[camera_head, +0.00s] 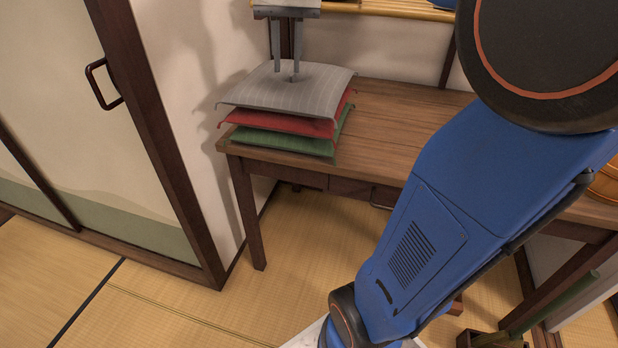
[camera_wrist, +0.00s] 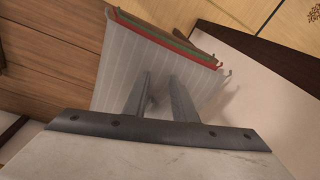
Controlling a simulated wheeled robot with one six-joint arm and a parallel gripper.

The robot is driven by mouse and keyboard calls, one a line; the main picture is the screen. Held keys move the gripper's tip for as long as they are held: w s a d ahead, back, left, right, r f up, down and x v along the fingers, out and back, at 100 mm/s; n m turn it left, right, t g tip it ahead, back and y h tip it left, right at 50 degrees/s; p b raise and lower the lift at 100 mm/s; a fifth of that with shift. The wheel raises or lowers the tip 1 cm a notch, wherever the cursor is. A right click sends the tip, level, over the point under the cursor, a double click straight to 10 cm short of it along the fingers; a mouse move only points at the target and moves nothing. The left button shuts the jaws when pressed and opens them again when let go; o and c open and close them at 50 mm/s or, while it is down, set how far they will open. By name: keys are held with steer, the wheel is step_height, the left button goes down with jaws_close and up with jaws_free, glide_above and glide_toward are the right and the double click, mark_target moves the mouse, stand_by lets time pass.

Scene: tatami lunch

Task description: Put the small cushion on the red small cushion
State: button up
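A pale grey striped small cushion (camera_head: 325,88) lies flat on top of the red small cushion (camera_head: 300,124), at the left end of the wooden table. The red cushion lies on a green cushion (camera_head: 290,143). My gripper (camera_head: 287,75) points down at the middle of the grey cushion, with its fingertips at or just touching the top surface. The fingers stand apart, and I see no fabric held between them. In the wrist view, my gripper (camera_wrist: 160,76) is over the grey cushion (camera_wrist: 118,62), with the red edge (camera_wrist: 190,56) beyond.
The wooden table (camera_head: 385,120) is clear to the right of the stack. A wall is behind and to the left, with a sliding door (camera_head: 75,120) farther left. A shelf (camera_head: 385,8) is above at the back. My blue arm covers much of the right side.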

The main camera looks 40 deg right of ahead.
steer(key=s+a+f+n+t, duration=0.1)
steer(key=s+a+f+n, duration=0.2)
steer(key=s+f, duration=0.7)
steer(key=s+a+f+n+t, duration=0.2)
steer(key=s+a+f+n, duration=0.2)
steer(key=s+f, duration=0.6)
steer(key=shift+s+a+f, duration=0.35)
steer(key=shift+a+f, duration=0.25)
steer(key=shift+a, duration=0.15)
